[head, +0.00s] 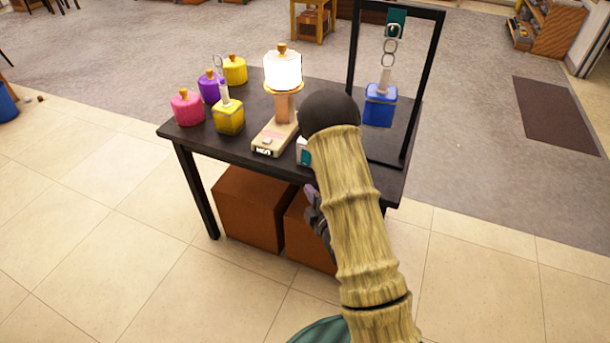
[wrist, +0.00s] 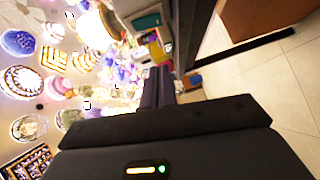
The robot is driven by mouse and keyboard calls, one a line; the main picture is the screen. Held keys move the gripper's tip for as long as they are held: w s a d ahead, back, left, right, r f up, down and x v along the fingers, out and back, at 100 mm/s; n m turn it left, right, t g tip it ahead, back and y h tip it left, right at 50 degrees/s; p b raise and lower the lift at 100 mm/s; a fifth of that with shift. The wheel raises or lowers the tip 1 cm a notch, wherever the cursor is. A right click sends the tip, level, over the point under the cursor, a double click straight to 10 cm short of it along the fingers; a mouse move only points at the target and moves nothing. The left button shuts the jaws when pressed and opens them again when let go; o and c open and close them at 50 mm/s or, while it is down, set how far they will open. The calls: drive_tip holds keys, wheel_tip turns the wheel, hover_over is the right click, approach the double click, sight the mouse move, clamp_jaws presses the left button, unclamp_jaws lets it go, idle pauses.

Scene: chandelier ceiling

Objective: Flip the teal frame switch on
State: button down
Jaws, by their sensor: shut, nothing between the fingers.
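A small box with a teal face and a pale edge (head: 304,151) stands at the table's front edge, right of the lamp; my arm covers much of it. It looks like the teal frame switch, but its lever and position cannot be made out. A teal patch also shows at the top of the tilted wrist view (wrist: 147,20). My gripper (head: 317,207) is mostly hidden behind my arm, below the table's front edge and in front of the brown boxes. It is shut and holds nothing. Its dark body fills the bottom of the wrist view.
The dark table (head: 255,160) carries a lit lamp (head: 283,70) on a scale-like base, several coloured weights (head: 228,117), and a black frame (head: 438,60) with a hanging blue block (head: 380,105). Brown boxes (head: 252,205) sit underneath. The tiled floor in front is clear.

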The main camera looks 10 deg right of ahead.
sight(306, 158)
drive_tip(key=shift+w+a+f+b, duration=0.15)
drive_tip(key=shift+w+b, duration=0.4)
drive_tip(key=shift+b, duration=1.1)
drive_tip(key=shift+w+f+b, duration=0.2)
drive_tip(key=shift+w+b, duration=0.35)
drive_tip(key=shift+b, duration=1.05)
drive_tip(key=b, duration=0.3)
drive_tip(key=shift+w+a, duration=0.1)
drive_tip(key=shift+w, duration=0.25)
drive_tip(key=shift+w+d+f, duration=0.15)
drive_tip(key=shift+w+d, duration=0.1)
drive_tip(key=shift+w, duration=1.1)
drive_tip(key=shift+w+d+f, duration=0.1)
drive_tip(key=shift+w+d, duration=0.2)
drive_tip(key=shift+w, duration=1.1)
drive_tip(key=shift+w+d+f, duration=0.15)
drive_tip(key=shift+w+d, duration=0.1)
drive_tip(key=shift+w, duration=1.1)
drive_tip(key=shift+f+b, duration=0.15)
drive_tip(key=shift+b, duration=0.5)
